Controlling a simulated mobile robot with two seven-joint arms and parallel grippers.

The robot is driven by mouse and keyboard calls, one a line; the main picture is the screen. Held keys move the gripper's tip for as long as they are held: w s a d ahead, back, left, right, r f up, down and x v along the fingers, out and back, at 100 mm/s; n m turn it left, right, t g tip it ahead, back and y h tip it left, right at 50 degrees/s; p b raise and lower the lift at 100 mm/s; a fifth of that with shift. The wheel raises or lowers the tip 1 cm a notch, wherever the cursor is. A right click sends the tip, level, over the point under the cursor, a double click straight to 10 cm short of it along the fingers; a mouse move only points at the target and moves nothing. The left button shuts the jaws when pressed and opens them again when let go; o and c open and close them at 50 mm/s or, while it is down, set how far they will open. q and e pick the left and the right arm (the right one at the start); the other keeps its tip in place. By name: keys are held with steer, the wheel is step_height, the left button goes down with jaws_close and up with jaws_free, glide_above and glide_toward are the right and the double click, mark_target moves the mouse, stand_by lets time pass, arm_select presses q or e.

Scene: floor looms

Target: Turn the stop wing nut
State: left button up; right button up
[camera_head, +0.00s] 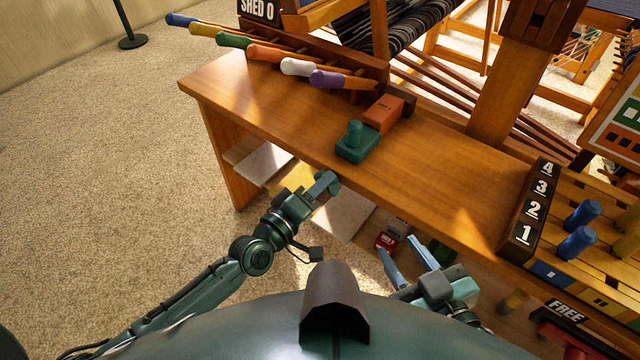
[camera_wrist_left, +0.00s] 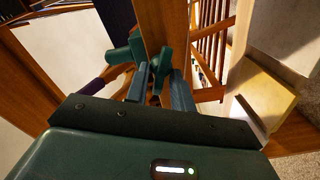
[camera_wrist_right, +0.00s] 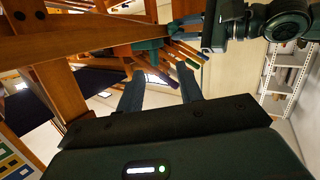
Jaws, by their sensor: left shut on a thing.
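The green stop (camera_head: 357,150) sits at the front edge of the wooden bench, with a round knob on top; its green body also shows in the right wrist view (camera_wrist_right: 148,55). My left gripper (camera_head: 324,184) is at the bench's front edge, just below the stop. In the left wrist view a green wing-shaped piece, seemingly the stop wing nut (camera_wrist_left: 161,63), lies between the fingertips, and my left gripper is shut on it. In the head view the wing nut is hidden. My right gripper (camera_head: 405,256) is open and empty, in front of the bench further right.
An orange block (camera_head: 383,112) lies just behind the stop. Several coloured-handled levers (camera_head: 285,62) stand at the back left. A numbered block (camera_head: 529,213) with blue pegs is at the right. A shelf below the bench holds pale boards (camera_head: 345,212) and a red box (camera_head: 386,241).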

arm_select(q)
steer(key=o, duration=0.7)
steer(key=shift+c, duration=0.2)
arm_select(e)
steer(key=shift+r, duration=0.15)
arm_select(q)
steer(key=p+v, duration=0.1)
steer(key=v, duration=1.2)
steer(key=shift+p, duration=0.3)
arm_select(e)
steer(key=shift+s+d+g+h, duration=0.1)
steer(key=shift+s+g+h, duration=0.2)
steer(key=shift+g, duration=0.4)
arm_select(q)
steer(key=shift+s+a, duration=0.1)
